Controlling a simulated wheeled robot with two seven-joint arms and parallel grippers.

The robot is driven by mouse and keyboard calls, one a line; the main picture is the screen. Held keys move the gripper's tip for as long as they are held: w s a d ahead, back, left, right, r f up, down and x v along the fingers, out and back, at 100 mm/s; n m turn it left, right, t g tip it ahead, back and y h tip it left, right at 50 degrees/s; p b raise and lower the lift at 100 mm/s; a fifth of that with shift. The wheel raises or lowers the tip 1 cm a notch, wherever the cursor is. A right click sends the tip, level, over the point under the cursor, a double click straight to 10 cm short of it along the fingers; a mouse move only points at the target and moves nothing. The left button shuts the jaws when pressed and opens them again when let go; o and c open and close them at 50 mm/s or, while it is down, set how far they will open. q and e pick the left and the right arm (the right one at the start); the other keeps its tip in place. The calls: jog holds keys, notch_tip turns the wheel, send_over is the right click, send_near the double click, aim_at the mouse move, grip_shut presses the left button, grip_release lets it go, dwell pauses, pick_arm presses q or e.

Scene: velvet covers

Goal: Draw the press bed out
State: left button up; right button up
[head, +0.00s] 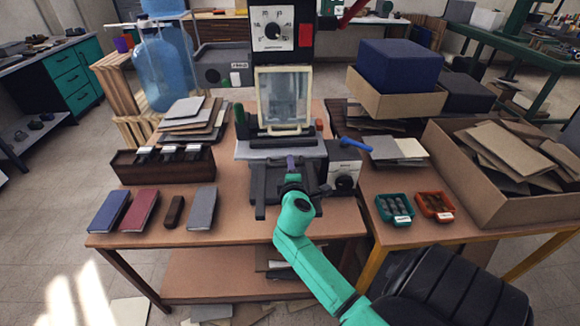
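The press (272,30) stands at the middle of the wooden table, with a dial on its upper front. A clear framed guard (284,97) hangs at its front. The press bed (262,150) is a grey plate low in the machine, under the guard, with dark parts in front of it. My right arm, green, reaches in from the lower right. My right gripper (291,172) is at the front of the bed, near a small purple piece. Its fingers are too small and covered to tell open from shut, or whether they touch anything. My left gripper is out of view.
Books (140,210) and a dark rack (164,164) lie left of the press. A blue lever (354,144) sticks out at its right. Green (394,208) and red (435,206) trays and a large cardboard box (505,205) stand on the right table. A black seat (455,290) is at lower right.

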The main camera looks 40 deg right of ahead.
grip_shut()
dwell(1.5)
